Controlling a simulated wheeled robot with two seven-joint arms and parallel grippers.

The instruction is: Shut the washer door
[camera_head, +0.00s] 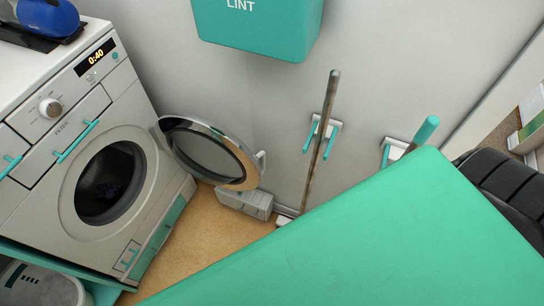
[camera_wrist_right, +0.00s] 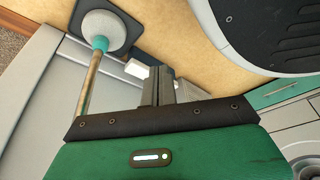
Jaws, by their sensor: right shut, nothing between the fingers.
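The white washer (camera_head: 42,200) stands at the left in the head view. Its round door (camera_head: 207,153) is wide open, swung out to the right of the dark porthole (camera_head: 110,183) toward the wall. A curved part of the washer front seems to show at the lower right of the wrist view. My right gripper (camera_wrist_right: 158,88) is shut and empty, pointing away from the wrist camera over the floor. It is not seen in the head view, where a large teal shape close to the camera hides much of the lower right. My left gripper is not in view.
A teal lint bin (camera_head: 258,28) hangs on the wall above the door. A long-handled tool (camera_head: 322,140) leans in a wall holder to its right. A grey box (camera_head: 245,203) is on the floor below the door. Tan floor (camera_head: 205,235) is open before the washer.

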